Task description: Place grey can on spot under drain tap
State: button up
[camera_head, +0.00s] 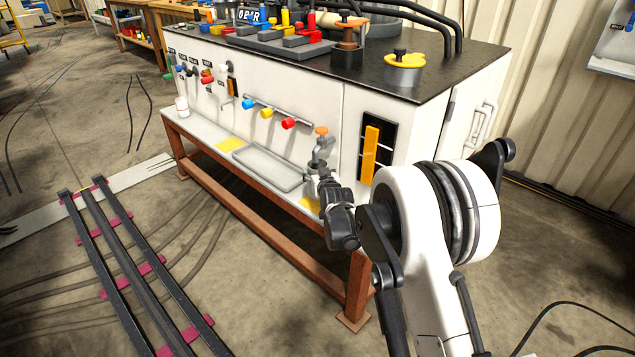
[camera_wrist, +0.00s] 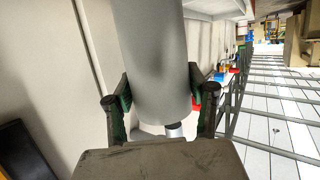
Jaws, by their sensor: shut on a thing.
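The grey can (camera_wrist: 158,60) is a smooth grey cylinder between the two fingers of my gripper (camera_wrist: 160,92) in the wrist view. My gripper is shut on it, with one finger on each side. In the head view, my gripper (camera_head: 326,188) is at the right end of the white ledge, just below the drain tap (camera_head: 320,150), which has an orange handle. The can is mostly hidden there by my wrist. A yellow spot (camera_head: 309,205) on the ledge shows beside my gripper, partly covered. I cannot tell whether the can touches the ledge.
A shallow grey tray (camera_head: 242,157) lies on the ledge left of the tap. Coloured valves (camera_head: 267,113) stick out from the cabinet front above the tray.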

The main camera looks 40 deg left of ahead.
jog(key=shift+f+b, duration=0.45)
jog(key=shift+f, duration=1)
jog(key=shift+f, duration=0.2)
jog(key=o, duration=1.3)
